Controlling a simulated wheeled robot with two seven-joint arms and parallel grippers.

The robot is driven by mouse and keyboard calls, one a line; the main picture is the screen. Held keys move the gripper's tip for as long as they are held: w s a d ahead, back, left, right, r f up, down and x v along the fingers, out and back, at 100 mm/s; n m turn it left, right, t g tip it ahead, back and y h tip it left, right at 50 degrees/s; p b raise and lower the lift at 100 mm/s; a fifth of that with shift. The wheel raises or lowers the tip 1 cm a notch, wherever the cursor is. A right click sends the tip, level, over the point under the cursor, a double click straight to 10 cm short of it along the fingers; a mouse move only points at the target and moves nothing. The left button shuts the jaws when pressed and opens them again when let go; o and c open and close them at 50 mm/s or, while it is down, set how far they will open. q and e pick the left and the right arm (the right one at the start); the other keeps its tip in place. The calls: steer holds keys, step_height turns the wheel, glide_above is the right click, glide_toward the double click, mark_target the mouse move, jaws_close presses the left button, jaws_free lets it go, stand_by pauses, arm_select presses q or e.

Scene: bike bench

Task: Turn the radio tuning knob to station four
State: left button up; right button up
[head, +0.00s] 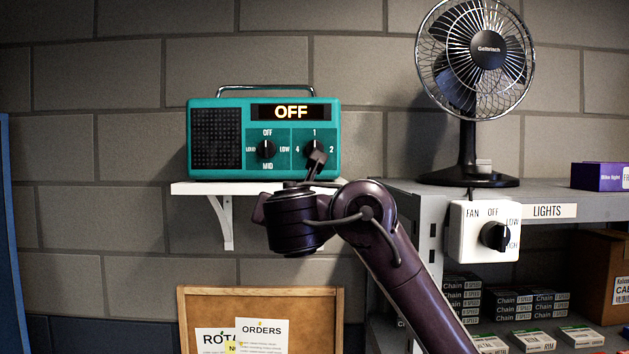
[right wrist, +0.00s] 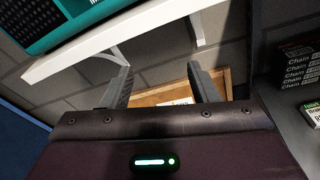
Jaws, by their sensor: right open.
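The teal radio (head: 216,137) stands on a white wall shelf (head: 190,188), and its display (head: 291,111) reads OFF. Its tuning knob (head: 314,146) is on the right of the front, with 1 above, 4 at left and 2 at right; the bottom mark is hidden. Its pointer seems to be up at 1. My right gripper (head: 316,163) is in front of the dial's lower part; I cannot tell whether it touches. In the right wrist view its fingers (right wrist: 162,88) are spread with nothing between them. My left gripper is not in view.
The radio's other knob (head: 266,149) points up to OFF. To the right are a fan (head: 480,70), a fan switch box (head: 484,230) and a grey rack (head: 440,190). A cork board (head: 260,296) stands below the shelf. The wall left of the radio is clear.

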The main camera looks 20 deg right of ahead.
mark_target(314, 146)
steer(key=s+d+r+n+t+h, duration=0.1)
steer(key=s+d+r+n+h, duration=0.2)
steer(key=r, duration=0.9)
steer(key=shift+y, duration=0.5)
steer(key=p+x, duration=0.1)
steer(key=x, duration=0.1)
steer(key=p+x, duration=0.2)
steer(key=d+p+x, duration=0.1)
steer(key=x, duration=0.1)
steer(key=shift+s+r, duration=0.15)
steer(key=shift+r, duration=0.25)
steer(key=shift+w+p, duration=0.35)
steer(key=shift+p, duration=0.05)
steer(key=shift+w+f, duration=0.2)
steer(key=shift+w, duration=0.2)
steer(key=shift+c, duration=0.4)
steer(key=c, duration=0.9)
steer(key=shift+m, duration=0.3)
